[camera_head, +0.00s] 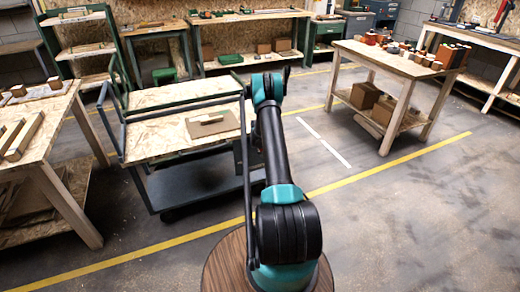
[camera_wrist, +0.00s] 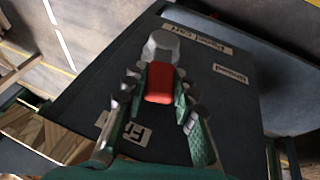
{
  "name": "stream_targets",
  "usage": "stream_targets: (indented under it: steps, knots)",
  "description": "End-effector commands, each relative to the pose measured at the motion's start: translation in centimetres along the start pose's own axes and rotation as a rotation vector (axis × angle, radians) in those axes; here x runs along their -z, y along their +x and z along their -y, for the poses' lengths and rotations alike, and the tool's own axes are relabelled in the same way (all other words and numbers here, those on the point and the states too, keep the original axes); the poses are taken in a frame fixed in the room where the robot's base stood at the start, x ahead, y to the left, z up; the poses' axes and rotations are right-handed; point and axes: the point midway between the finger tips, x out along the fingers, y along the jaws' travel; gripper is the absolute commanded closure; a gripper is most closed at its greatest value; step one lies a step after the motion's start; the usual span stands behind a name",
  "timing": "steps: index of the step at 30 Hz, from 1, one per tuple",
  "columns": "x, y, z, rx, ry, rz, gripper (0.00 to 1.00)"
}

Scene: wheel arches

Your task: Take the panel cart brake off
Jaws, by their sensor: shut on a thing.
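The panel cart (camera_head: 160,158) stands left of my arm in the head view, with a dark frame, a wooden board top and a lower shelf. In the wrist view a dark panel (camera_wrist: 232,110) carries a brake lever with a red grip (camera_wrist: 160,84) and a grey rounded hub (camera_wrist: 161,45). My gripper (camera_wrist: 160,92) has its fingers on both sides of the red grip, shut on it. A label near the hub seems to read "panel cart"; one near the left finger starts with "Fr". My gripper is hidden behind my arm in the head view.
A wooden table (camera_head: 50,160) with wood strips stands close on the cart's left. Another table (camera_head: 388,60) with small blocks stands at right. A small board with a block (camera_head: 211,124) lies on the cart top. The floor (camera_head: 420,200) at right is clear.

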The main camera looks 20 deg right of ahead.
Motion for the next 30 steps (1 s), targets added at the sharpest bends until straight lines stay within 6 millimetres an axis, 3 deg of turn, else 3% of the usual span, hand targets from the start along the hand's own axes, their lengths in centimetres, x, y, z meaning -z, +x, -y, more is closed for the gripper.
stream_targets:
  steps: [9, 21, 22, 27, 30]
  knots:
    - [-0.2, 0.2, -1.9, 0.213, 0.091, 0.002, 1.00]
    - [-0.2, 0.2, -2.1, 0.246, 0.102, 0.000, 1.00]
    - [-0.2, 0.2, -2.1, 0.246, 0.102, 0.000, 0.72]
    - [-0.1, 0.2, -2.1, 0.245, 0.102, -0.001, 0.52]
    - [-0.1, 0.2, -2.1, 0.245, 0.102, -0.001, 0.52]
